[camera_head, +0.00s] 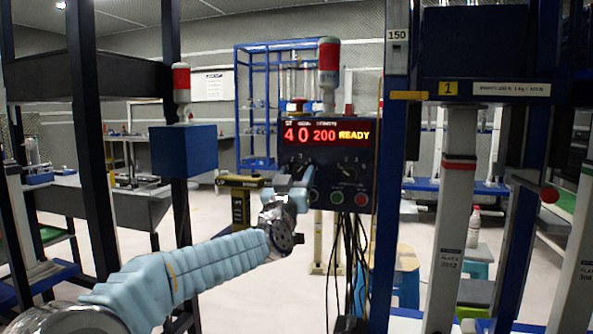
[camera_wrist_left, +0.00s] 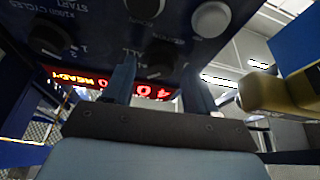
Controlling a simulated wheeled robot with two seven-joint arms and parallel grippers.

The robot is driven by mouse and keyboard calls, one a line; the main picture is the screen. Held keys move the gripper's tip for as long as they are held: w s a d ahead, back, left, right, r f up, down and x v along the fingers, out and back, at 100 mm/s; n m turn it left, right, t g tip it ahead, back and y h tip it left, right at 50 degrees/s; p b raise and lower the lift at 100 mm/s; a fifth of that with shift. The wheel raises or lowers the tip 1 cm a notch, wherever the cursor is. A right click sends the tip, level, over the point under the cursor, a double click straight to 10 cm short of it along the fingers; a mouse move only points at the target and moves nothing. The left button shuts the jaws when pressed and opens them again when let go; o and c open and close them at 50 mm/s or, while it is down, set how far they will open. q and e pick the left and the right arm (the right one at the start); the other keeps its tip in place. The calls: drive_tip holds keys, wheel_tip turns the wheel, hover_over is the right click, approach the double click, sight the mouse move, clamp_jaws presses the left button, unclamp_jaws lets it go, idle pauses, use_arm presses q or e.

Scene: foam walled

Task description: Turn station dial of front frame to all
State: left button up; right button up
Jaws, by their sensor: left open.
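The front frame's control box (camera_head: 327,160) is dark, with a red display (camera_head: 325,133) reading "4 0 200 READY". My left gripper (camera_head: 290,186) is at the lower left of the box face and covers part of the left dial. In the left wrist view, upside down, the black station dial (camera_wrist_left: 158,58) stands near the label "ALL". The open left fingers (camera_wrist_left: 160,85) point at the panel, one to each side of that dial. Contact cannot be told. The dial's pointer is too dark to read. My right gripper is out of view.
A second dial (camera_wrist_left: 48,38) sits beside the station dial. A green button (camera_head: 337,197) and red button (camera_head: 361,199) are below. A blue post (camera_head: 397,150) stands right of the box, and cables (camera_head: 350,250) hang beneath. A blue box (camera_head: 184,150) is at left.

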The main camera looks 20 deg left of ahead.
use_arm(q)
drive_tip(key=shift+w, duration=0.25)
drive_tip(key=c, duration=1.1)
drive_tip(key=shift+o, duration=0.2)
drive_tip(key=shift+a+f+m+h+b, duration=0.1)
drive_tip(key=shift+m+h+b, duration=0.85)
drive_tip(key=shift+m, duration=0.65)
drive_tip(key=m+h+b, duration=0.1)
drive_tip(key=m, duration=0.2)
drive_tip(key=shift+m+h+b, duration=0.25)
drive_tip(key=shift+m+b, duration=0.05)
drive_tip(key=shift+b, duration=0.05)
drive_tip(key=shift+a+r+m+g+h, duration=0.15)
drive_tip(key=shift+m+g+h, duration=0.25)
drive_tip(key=shift+m, duration=0.5)
drive_tip(key=shift+r+m+g+h+p, duration=0.1)
drive_tip(key=shift+m+g+h+p, duration=0.45)
drive_tip(key=shift+m, duration=0.95)
drive_tip(key=shift+h, duration=0.35)
